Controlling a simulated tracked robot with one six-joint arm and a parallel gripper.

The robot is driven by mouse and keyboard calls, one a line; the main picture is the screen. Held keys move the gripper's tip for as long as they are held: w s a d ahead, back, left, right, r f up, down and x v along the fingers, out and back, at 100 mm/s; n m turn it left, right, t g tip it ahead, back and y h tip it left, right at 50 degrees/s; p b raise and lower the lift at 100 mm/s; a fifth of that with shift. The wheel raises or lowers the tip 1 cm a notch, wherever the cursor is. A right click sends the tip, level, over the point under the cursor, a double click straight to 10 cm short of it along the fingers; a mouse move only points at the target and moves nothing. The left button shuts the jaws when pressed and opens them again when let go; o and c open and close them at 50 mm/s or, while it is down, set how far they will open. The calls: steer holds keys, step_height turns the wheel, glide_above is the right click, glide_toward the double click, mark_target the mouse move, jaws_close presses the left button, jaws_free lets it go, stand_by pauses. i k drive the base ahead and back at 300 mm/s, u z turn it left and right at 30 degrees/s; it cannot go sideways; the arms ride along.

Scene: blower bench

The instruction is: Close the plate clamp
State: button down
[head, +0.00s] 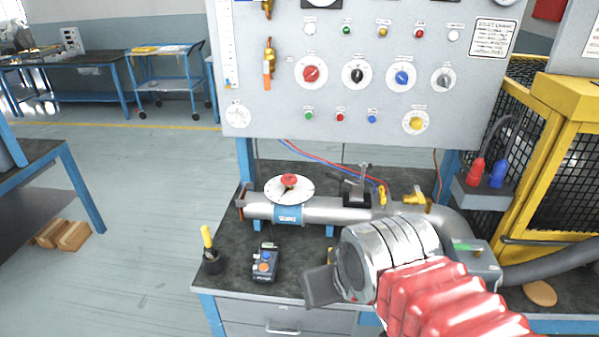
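One dark flat finger shows beyond my silver wrist. The other finger is not clear, so I cannot tell its opening. My wrist and red sleeve hide part of the bench's right side.
A round white dial with a red knob (289,183) is on the pipe, left of the clamp. Yellow handles (415,198) are right of it. A control box (265,262) and a yellow-handled tool in a holder (208,250) stand at the front left. The panel (340,115) rises behind.

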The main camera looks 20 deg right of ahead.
mark_target(333, 176)
steer(key=u, duration=0.35)
steer(key=i, duration=0.9)
steer(key=u, duration=0.05)
